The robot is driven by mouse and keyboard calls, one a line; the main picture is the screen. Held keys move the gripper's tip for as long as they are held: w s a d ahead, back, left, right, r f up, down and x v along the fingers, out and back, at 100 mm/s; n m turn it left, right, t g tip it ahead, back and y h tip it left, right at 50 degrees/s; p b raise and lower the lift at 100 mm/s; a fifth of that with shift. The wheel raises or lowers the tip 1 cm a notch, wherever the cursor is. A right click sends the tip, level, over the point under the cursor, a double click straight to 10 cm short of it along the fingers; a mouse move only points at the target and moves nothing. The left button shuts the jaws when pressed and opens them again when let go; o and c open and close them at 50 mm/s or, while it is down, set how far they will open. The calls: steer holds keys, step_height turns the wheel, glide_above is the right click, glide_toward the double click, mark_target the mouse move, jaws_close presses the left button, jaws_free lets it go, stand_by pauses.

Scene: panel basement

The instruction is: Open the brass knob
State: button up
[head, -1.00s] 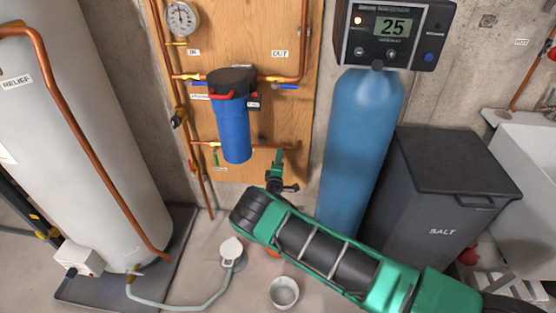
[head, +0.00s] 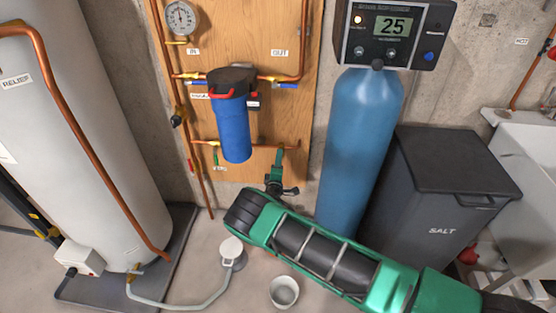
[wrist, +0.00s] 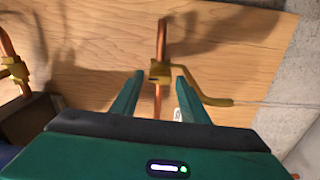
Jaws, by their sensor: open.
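In the wrist view a brass valve body (wrist: 160,71) sits on a vertical copper pipe in front of a wooden panel. A bent brass handle (wrist: 210,98) runs from it to the right, partly behind the right finger. My gripper (wrist: 158,72) is open, its two green fingers on either side of the pipe and valve, with nothing held. I cannot tell whether the fingertips reach past the valve. In the head view my gripper (head: 280,152) is small, at the right end of the lower copper pipe; the knob cannot be made out there.
A blue filter housing (head: 236,130) hangs on the wooden panel (head: 300,165) left of my gripper. A tall blue tank (head: 358,140) stands close on the right, beside a dark salt bin (head: 440,190). A small bucket (head: 284,291) is on the floor.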

steer(key=s, duration=0.8)
steer(key=shift+s+a, duration=0.25)
steer(key=shift+s, duration=0.15)
steer(key=shift+f, duration=0.1)
